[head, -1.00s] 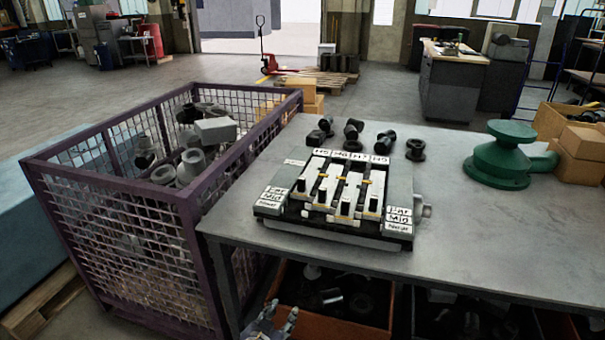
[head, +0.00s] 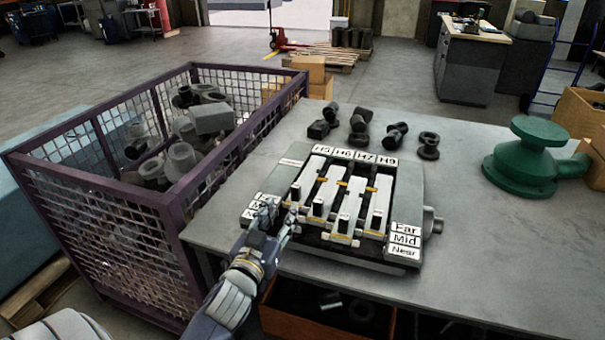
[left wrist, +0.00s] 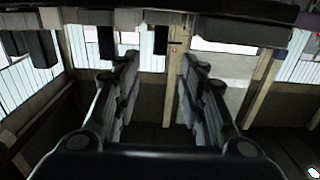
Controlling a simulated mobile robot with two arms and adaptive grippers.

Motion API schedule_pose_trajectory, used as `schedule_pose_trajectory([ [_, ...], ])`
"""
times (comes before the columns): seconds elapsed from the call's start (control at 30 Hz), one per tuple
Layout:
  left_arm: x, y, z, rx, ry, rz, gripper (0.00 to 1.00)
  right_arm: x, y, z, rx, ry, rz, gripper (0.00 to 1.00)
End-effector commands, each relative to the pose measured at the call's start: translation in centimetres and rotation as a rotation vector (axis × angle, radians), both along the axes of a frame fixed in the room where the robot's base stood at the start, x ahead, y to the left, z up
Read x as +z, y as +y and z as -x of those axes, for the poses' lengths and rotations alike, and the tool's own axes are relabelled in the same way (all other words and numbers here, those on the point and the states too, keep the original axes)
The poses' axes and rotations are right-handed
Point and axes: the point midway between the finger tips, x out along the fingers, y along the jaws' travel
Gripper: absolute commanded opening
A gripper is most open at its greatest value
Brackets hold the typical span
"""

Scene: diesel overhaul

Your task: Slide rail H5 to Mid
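The slide board (head: 400,255) lies on the table, with labels H5, H6, H7 and one that looks like H9 along its back. Rail H5 (head: 314,172) is the leftmost white strip, with a black knob (head: 295,191) near its front end. Far, Mid and Near labels (head: 406,239) show at the right; the left label plate (head: 256,205) is partly hidden by my left gripper. My left gripper (head: 276,218) is open and empty at the board's front left, close to the H5 knob. Contact cannot be told. Its spread fingers show in the left wrist view (left wrist: 158,95).
Rails H6 (head: 327,192), H7 and the rightmost one lie beside H5, with knobs at differing depths. A purple mesh crate (head: 182,250) of parts stands left of the table (head: 470,235). Black fittings (head: 360,125) lie behind the board; a green part (head: 525,160) stands right.

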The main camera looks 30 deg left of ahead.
Motion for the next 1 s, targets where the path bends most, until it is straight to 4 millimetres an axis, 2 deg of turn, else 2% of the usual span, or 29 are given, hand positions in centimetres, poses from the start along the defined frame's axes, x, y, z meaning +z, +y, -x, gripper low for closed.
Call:
schedule_pose_trajectory([
  [0.13, 0.3, 0.1, -0.3, 0.001, -0.004, -0.001, 0.38, 0.2, 0.1, -0.3, 0.0, -0.003, -0.001, 0.4],
  [0.27, 0.4, 0.4, -1.7, 0.0, -0.005, 0.0, 0.38, 0.5, 0.0, 0.4, 0.0, 0.006, 0.0, 0.4],
  [0.43, 0.5, 1.1, -4.6, -0.001, -0.005, -0.001, 0.38, 1.1, -0.5, 2.7, 0.002, 0.039, 0.008, 0.4],
  [0.53, 0.4, 1.5, -6.3, 0.0, -0.004, -0.001, 0.38, 1.4, -0.8, 3.4, 0.002, 0.051, 0.012, 0.4],
  [0.67, 0.4, 2.0, -8.3, 0.0, -0.003, -0.002, 0.38, 1.8, -1.0, 3.0, 0.003, 0.044, 0.013, 0.4],
  [0.8, 0.3, 2.3, -9.6, -0.001, -0.003, 0.0, 0.38, 2.1, -0.8, 1.5, 0.003, 0.022, 0.011, 0.4],
  [1.0, 0.2, 2.5, -10.4, -0.001, -0.003, -0.001, 0.38, 2.3, -0.7, 0.5, 0.003, 0.004, 0.009, 0.4],
])
